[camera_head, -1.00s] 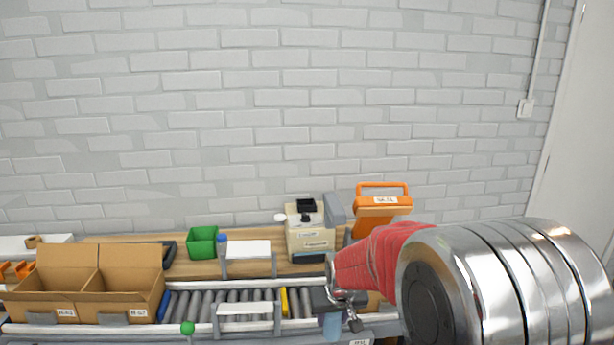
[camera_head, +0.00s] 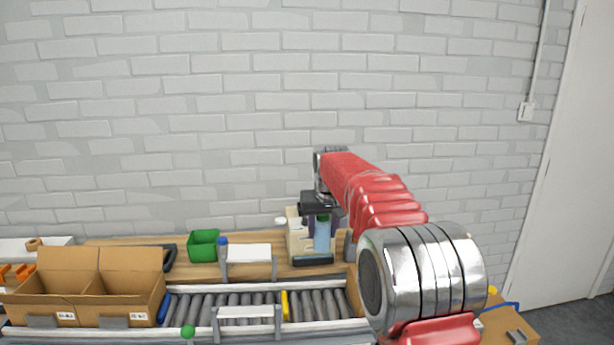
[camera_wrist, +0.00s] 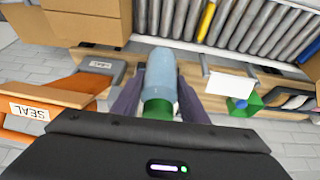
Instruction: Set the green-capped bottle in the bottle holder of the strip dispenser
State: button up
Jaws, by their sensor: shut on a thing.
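My gripper (camera_head: 318,203) is shut on the light-blue, green-capped bottle (camera_head: 322,235) and holds it upright, in front of the strip dispenser (camera_head: 295,238) as seen from the head. The dispenser is a cream box with a dark base (camera_head: 313,261), partly hidden by the gripper and bottle. The bottle's bottom shows just above that dark base; I cannot tell whether it touches it or sits in a holder. In the wrist view the bottle (camera_wrist: 160,72) is between the two dark fingers (camera_wrist: 157,104), its green cap nearest the palm.
A green bin (camera_head: 203,245) and a white plate (camera_head: 250,251) stand left of the dispenser on the wooden bench. A roller conveyor (camera_head: 235,300) runs in front, with open cardboard boxes (camera_head: 90,285) at left. An orange seal machine (camera_wrist: 60,95) shows in the wrist view.

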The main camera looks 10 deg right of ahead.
jog(key=shift+w+r, duration=0.35)
jog(key=shift+r, duration=0.4)
jog(key=shift+w+r, duration=0.35)
jog(key=shift+r, duration=0.45)
jog(key=shift+w+r, duration=0.35)
jog(key=shift+r, duration=0.4)
